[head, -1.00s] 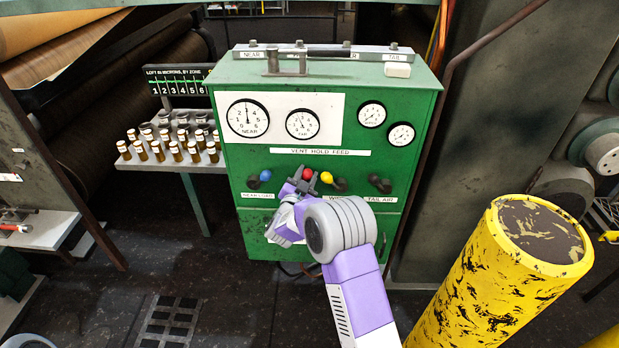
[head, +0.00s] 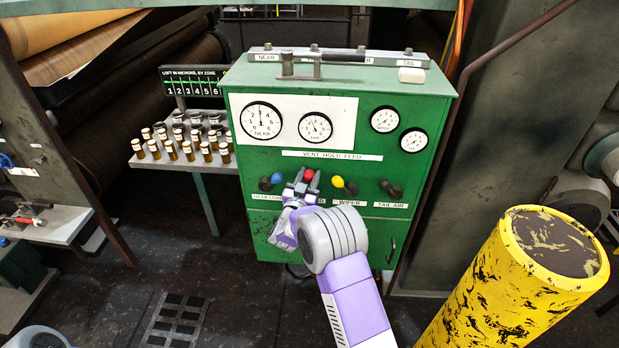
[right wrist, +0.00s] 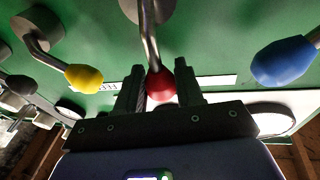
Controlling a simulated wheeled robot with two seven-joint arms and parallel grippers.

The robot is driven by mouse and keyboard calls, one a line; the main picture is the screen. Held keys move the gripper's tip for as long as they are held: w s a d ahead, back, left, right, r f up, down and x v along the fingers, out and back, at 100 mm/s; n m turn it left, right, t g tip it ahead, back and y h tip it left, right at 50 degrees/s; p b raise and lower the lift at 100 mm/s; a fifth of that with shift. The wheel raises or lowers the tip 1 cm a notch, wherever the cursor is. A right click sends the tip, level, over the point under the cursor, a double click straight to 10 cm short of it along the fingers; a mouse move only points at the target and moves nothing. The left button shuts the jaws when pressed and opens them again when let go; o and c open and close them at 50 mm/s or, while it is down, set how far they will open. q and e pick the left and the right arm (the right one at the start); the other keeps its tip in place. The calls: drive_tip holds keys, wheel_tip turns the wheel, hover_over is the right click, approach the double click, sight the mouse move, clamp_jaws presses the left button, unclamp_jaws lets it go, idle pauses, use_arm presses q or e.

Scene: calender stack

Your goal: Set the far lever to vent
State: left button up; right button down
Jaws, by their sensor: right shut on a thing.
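The green cabinet (head: 250,225) carries a row of levers under a strip reading VENT HOLD FEED (head: 331,155). The red-knobbed lever (head: 309,174) is second from the left, and its knob stands roughly straight above its hub. My right gripper (head: 307,182) is at it, partly hiding its lever and label. In the right wrist view, its two fingers (right wrist: 160,88) are shut around the red knob (right wrist: 159,86). My left gripper is not in view.
The blue-knobbed lever (head: 277,178) leans right on the left side; the yellow-knobbed lever (head: 338,182) leans left on the right side. A black-knobbed lever (head: 386,184) is farther right. A yellow post (head: 500,290) stands at the right front. A vial rack (head: 145,164) is left of the cabinet.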

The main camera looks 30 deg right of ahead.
drive_tip(key=shift+a, duration=0.1)
drive_tip(key=c, duration=1.1)
unclamp_jaws()
drive_tip(key=v, duration=0.7)
drive_tip(key=shift+s+a+f+p, duration=0.1)
drive_tip(key=shift+s+a+p, duration=0.05)
drive_tip(key=shift+a+p, duration=0.15)
